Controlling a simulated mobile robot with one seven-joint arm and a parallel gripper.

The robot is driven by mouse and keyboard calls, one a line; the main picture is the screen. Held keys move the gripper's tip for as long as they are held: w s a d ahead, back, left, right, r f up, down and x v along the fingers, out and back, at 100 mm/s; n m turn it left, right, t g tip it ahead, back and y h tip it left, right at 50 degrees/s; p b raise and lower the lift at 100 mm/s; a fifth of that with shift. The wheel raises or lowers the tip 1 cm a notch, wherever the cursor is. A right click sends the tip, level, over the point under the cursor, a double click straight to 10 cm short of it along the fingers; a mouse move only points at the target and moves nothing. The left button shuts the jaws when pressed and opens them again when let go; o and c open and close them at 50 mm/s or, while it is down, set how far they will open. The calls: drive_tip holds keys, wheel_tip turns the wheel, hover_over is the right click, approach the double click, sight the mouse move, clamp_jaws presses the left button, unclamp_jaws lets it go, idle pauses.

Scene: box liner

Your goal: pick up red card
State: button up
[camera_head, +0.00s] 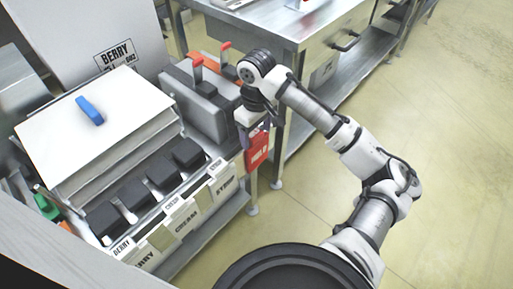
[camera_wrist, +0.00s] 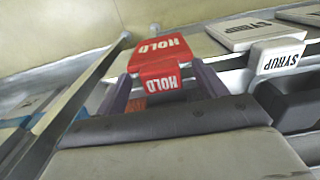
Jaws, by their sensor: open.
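The red card (camera_head: 257,152), marked HOLD in white, hangs at the right front end of the counter with the labelled bins. It also shows in the wrist view (camera_wrist: 163,50), bent, with a large face and a smaller lip that both read HOLD. My gripper (camera_head: 254,131) is just above the card in the head view. In the wrist view my gripper (camera_wrist: 162,80) has its two purple fingers apart, one on each side of the card's lower lip. Whether either finger touches the card I cannot tell.
A SYRUP tag (camera_wrist: 277,60) stands just right of the card in the wrist view. Dark-handled bins (camera_head: 147,188) with labels line the counter. A grey toaster-like machine (camera_head: 205,98) with red levers is behind. A steel table (camera_head: 290,22) stands beyond; open floor lies right.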

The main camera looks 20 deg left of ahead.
drive_tip(key=shift+c, duration=0.3)
drive_tip(key=c, duration=1.3)
drive_tip(key=shift+o, duration=0.2)
drive_tip(key=shift+r, duration=0.1)
